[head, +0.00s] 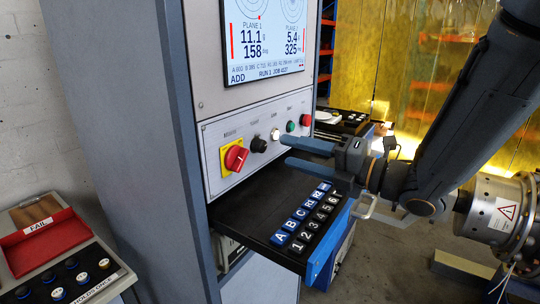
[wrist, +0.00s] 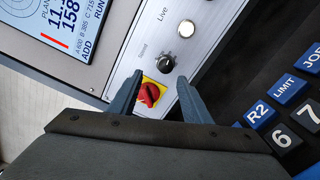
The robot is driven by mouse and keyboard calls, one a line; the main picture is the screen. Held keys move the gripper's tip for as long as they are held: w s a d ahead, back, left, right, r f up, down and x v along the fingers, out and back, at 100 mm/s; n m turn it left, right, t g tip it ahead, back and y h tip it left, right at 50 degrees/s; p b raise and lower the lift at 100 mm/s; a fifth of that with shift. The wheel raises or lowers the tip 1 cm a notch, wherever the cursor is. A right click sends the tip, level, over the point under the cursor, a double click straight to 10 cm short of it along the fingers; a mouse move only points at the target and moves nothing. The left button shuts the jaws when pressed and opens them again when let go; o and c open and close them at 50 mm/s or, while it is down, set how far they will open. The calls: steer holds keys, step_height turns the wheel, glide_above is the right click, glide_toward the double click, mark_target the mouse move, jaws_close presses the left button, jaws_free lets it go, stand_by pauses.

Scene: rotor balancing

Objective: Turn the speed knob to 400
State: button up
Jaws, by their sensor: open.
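The black knob (head: 259,144), most likely the speed knob, is on the grey control panel, between the red rotary switch (head: 236,158) on its yellow plate and a white button (head: 275,134). In the wrist view, the black knob (wrist: 166,63) shows just beyond the gap between the fingertips (wrist: 158,80), and the red switch (wrist: 149,94) shows between the fingers. The fingers look clear of both. I cannot read the knob's setting.
A screen (head: 264,38) with readings is above the panel. A green button (head: 290,126) and a red button (head: 305,120) are to the right. A drawer (head: 240,215) with lettered and numbered keys juts out below my gripper. A case (head: 45,240) stands at lower left.

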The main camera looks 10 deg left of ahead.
mark_target(263, 147)
steer(key=shift+w+f+p+x, duration=0.15)
steer(key=shift+p+x, duration=0.25)
steer(key=shift+x, duration=0.95)
steer(key=shift+w+f+p+x, duration=0.1)
steer(key=shift+f+p+x, duration=0.2)
steer(key=shift+x, duration=1.05)
steer(key=shift+w+f+p+x, duration=0.1)
steer(key=shift+p+x, duration=0.35)
steer(key=shift+x, duration=0.9)
steer(key=shift+d, duration=0.15)
steer(key=c, duration=1)
steer(key=shift+c, duration=0.2)
steer(key=shift+m, duration=0.3)
steer(key=m+b, duration=0.1)
steer(key=m, duration=0.2)
steer(key=shift+m, duration=2)
